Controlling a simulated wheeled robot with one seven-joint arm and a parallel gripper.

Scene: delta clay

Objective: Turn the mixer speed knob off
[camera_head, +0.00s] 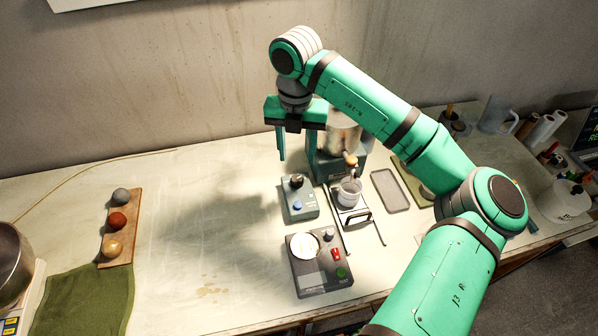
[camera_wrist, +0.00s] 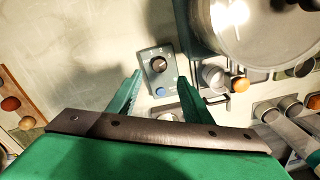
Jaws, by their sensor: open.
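A small grey-blue control box (camera_head: 300,207) stands on the bench with a black knob (camera_head: 296,181) and a blue button (camera_head: 297,206). In the wrist view the box (camera_wrist: 148,82) lies between my fingers, with its black knob (camera_wrist: 160,64) fully visible and a pale mark on it. My gripper (camera_head: 296,157) is open and empty above and behind the box, pointing down, apart from the knob. In the wrist view its fingertips (camera_wrist: 160,77) flank the box.
A steel vessel (camera_head: 343,134) on a teal base stands just right of my gripper. A small metal cup (camera_head: 348,191) on a stand is right of the box. A dark tester (camera_head: 312,277) with a second knob (camera_head: 328,235) stands in front.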

